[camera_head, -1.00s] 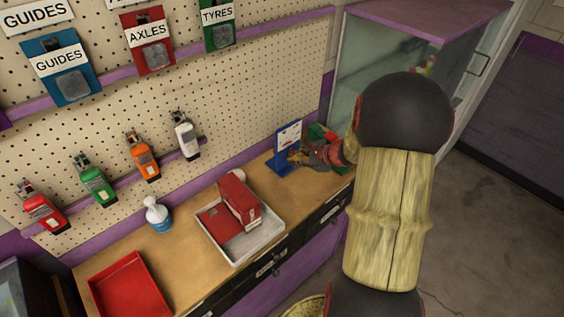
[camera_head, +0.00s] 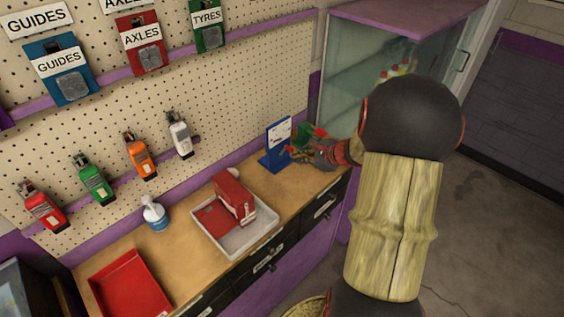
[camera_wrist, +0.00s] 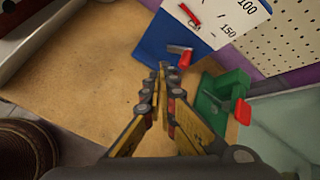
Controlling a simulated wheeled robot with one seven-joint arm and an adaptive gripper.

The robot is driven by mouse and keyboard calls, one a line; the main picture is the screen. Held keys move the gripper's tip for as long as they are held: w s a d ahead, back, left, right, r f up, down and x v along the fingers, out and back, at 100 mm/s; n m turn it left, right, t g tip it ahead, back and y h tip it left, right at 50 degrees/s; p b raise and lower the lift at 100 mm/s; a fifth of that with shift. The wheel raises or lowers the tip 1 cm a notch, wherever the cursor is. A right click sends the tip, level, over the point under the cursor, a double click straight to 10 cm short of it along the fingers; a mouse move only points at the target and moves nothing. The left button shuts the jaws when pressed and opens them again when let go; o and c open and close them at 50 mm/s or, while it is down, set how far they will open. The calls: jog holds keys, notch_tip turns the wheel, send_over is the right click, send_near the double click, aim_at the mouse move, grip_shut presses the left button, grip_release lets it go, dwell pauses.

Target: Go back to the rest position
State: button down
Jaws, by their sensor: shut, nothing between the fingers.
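My gripper (camera_head: 300,153) is near the far right end of the wooden counter (camera_head: 190,240), close to a blue stand with a white card (camera_head: 278,140). In the wrist view my gripper (camera_wrist: 167,70) has its two yellow-and-grey fingers together, with nothing between them. The fingertips point toward the base of the blue stand (camera_wrist: 160,45), which carries a small grey piece with a red end (camera_wrist: 184,55). I cannot tell whether they touch it. A green device with a red tab (camera_wrist: 222,100) stands just right of the fingers.
A grey tray (camera_head: 240,243) holding red boxes and a red tray (camera_head: 130,290) sit on the counter, with a white-and-blue bottle (camera_head: 155,214) behind. A glass cabinet (camera_head: 345,85) stands at the back right. Several coloured tools hang on the pegboard (camera_head: 235,105).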

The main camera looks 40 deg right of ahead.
jog(key=shift+s+f, duration=0.15)
jog(key=shift+f, duration=0.2)
